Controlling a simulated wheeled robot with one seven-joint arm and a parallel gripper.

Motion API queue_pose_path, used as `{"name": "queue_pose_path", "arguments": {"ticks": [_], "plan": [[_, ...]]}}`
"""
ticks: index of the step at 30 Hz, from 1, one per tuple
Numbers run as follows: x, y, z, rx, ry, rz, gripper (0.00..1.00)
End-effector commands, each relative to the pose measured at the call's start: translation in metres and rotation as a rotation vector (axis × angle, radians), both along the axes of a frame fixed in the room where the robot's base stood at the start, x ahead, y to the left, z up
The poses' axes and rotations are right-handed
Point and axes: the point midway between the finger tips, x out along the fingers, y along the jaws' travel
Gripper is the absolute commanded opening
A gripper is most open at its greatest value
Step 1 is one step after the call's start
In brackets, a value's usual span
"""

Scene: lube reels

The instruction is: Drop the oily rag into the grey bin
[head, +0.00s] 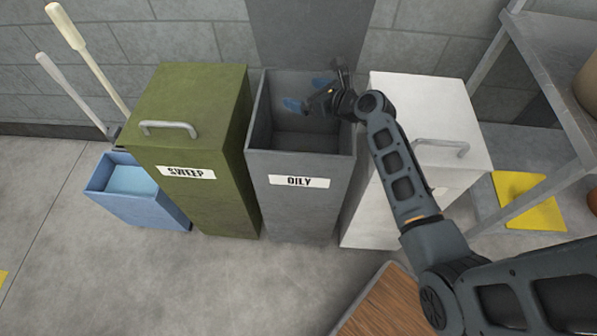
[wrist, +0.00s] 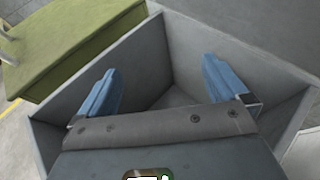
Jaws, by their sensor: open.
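The grey bin (head: 300,188) stands open-topped between a green bin and a white bin, with a label reading OILY on its front. My gripper (head: 307,94) is over the bin's mouth, its blue fingers apart. In the wrist view my gripper (wrist: 160,72) is open with nothing between the fingers, and the grey bin's walls (wrist: 235,48) surround them. I see no oily rag in either view. The lower inside of the bin is partly hidden by its front wall in the head view and by my gripper in the wrist view.
The green bin (head: 205,110), labelled SWEEP, has a closed lid with a handle. The white bin (head: 425,110) stands right, partly behind my arm. A blue bucket (head: 135,190) is far left. A metal shelf (head: 560,75) is at the right, and a wooden surface (head: 385,310) is in front.

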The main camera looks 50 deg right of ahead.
Motion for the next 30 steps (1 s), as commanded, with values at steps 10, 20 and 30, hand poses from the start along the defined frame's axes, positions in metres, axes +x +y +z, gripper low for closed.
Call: {"name": "queue_pose_path", "arguments": {"ticks": [10,20,30], "plan": [[-0.011,0.001,0.004,0.001,0.000,-0.001,1.00],[-0.059,0.002,0.024,0.001,0.000,-0.001,1.00],[-0.072,0.003,0.030,0.000,0.000,0.000,1.00]]}}
